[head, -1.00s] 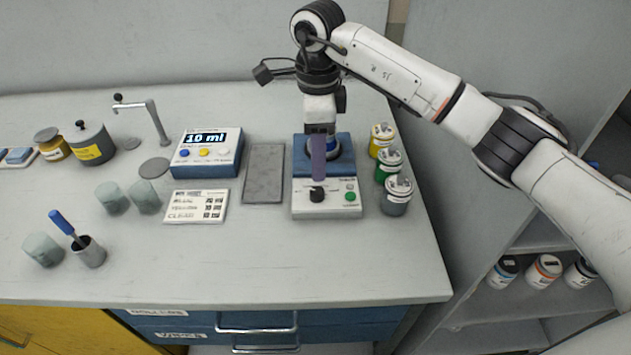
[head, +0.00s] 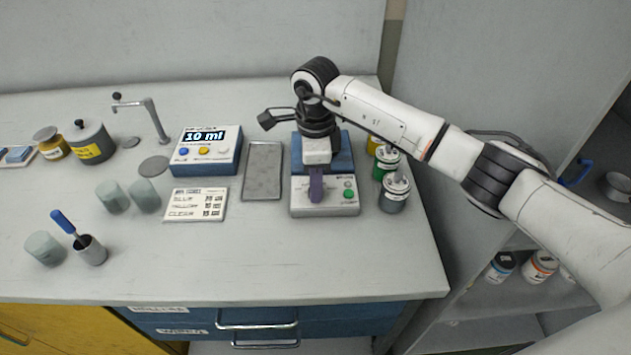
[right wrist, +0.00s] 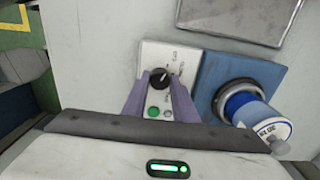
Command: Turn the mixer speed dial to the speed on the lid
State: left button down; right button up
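My right gripper (head: 316,198) points down over the panel. In the right wrist view its two purple fingers (right wrist: 159,76) stand apart, one on each side of the dial; I cannot tell whether they touch it. A blue jar (right wrist: 250,110) sits on the mixer. Its white lid (right wrist: 270,132) bears print too small to read. My left gripper is out of view.
A green button (right wrist: 153,112) sits close to the dial, between the fingers. Small lidded jars (head: 393,193) stand just right of the mixer. A grey tray (head: 262,172), a printed card (head: 196,204) and a dispenser reading 10 ml (head: 206,152) lie to the left.

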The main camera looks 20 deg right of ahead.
jog(key=c, duration=0.4)
jog(key=shift+o, duration=0.2)
jog(key=shift+m, duration=0.3)
jog(key=m, duration=0.3)
jog(key=shift+b, duration=0.35)
jog(key=m, duration=0.5)
jog(key=o, duration=1)
jog(key=shift+o, duration=0.2)
